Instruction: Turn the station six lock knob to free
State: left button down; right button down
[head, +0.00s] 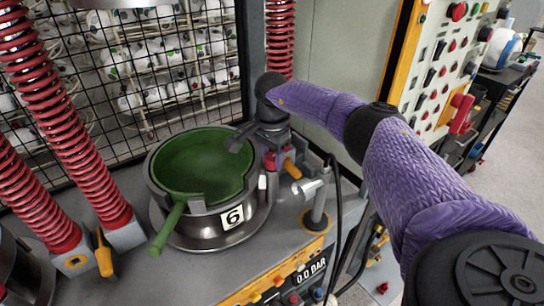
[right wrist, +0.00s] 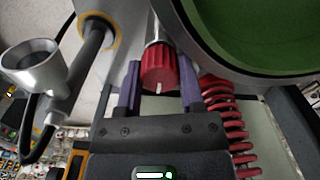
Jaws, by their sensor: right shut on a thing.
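Station six is the round steel press pot (head: 205,232) with a green bowl (head: 195,160) in it and a white "6" plate (head: 233,216) on its front. In the right wrist view a ribbed red knob (right wrist: 158,68) with a white mark on its near face sits on a metal shaft beside the pot. My right gripper (right wrist: 160,88) has one purple finger on each side of the knob and is shut on it. In the head view the right arm reaches down behind the pot's right side, and the gripper's hold there is largely hidden. My left gripper is out of view.
Red springs (head: 65,150) stand left of the pot, before a black mesh guard (head: 130,70). A metal post with a funnel-like head (head: 313,190) and a black cable stand close to the right. A control panel (head: 450,60) is at the upper right.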

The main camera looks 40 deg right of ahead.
dwell(0.5)
jog(key=shift+c, duration=1.1)
grip_release()
